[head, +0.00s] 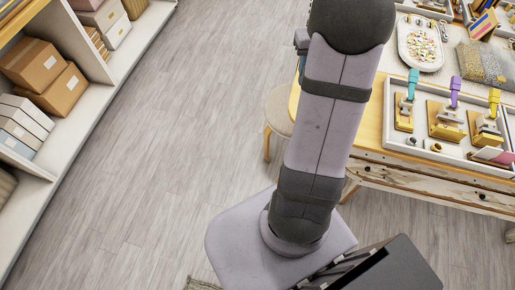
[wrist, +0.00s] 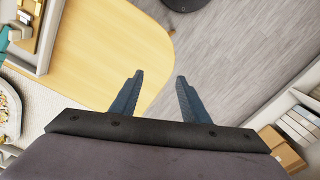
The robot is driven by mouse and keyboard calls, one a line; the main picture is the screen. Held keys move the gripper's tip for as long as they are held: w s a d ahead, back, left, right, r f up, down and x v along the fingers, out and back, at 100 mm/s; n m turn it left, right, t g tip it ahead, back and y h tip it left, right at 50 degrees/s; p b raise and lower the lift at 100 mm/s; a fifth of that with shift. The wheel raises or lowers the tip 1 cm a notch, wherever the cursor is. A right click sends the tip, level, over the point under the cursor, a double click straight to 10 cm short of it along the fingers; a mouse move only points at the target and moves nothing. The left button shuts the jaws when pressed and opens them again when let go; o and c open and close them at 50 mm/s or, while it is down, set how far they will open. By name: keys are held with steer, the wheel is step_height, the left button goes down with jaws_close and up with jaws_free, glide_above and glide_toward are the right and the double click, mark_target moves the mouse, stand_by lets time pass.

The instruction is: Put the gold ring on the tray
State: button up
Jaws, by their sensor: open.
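My gripper (wrist: 160,77) is open and empty in the wrist view, above the floor beside the rounded corner of the wooden table. A small round gold item (head: 436,147), perhaps the gold ring, lies near the front of a white rectangular tray (head: 453,155) in the head view. It is too small to be sure. A white oval tray (head: 404,42) with many small colourful charms stands farther back. In the wrist view, the rectangular tray (wrist: 42,68) is at upper left and the oval tray (wrist: 14,128) at the left edge.
A round stool (head: 279,108) is by the table. A shelf with cardboard boxes (head: 62,90) stands left; floor between is clear.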

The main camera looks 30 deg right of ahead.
steer(key=s+a+f+n, duration=0.2)
steer(key=a, duration=1.6)
steer(key=s+a+f+n, duration=0.2)
steer(key=s+a+f, duration=0.1)
steer(key=s+a, duration=0.4)
steer(key=a, duration=0.2)
steer(key=shift+s+a, duration=0.2)
steer(key=shift+a, duration=0.15)
steer(key=c, duration=0.8)
jaws_close()
steer(key=s+d+f+m+g, duration=0.2)
steer(key=s+d+f+m, duration=0.15)
steer(key=s+d, duration=0.85)
steer(key=s+d+f+m+g, duration=0.3)
steer(key=s+d, duration=0.4)
steer(key=d, duration=1)
steer(key=w+d+r+n+h, duration=0.1)
steer(key=d+r+n+h, duration=0.1)
steer(key=d+n, duration=0.6)
steer(key=d+r+n+h, duration=0.3)
steer(key=d+n+h, duration=0.2)
steer(key=d+n, duration=0.4)
steer(key=shift+w+d, duration=0.4)
steer(key=shift+d, duration=0.35)
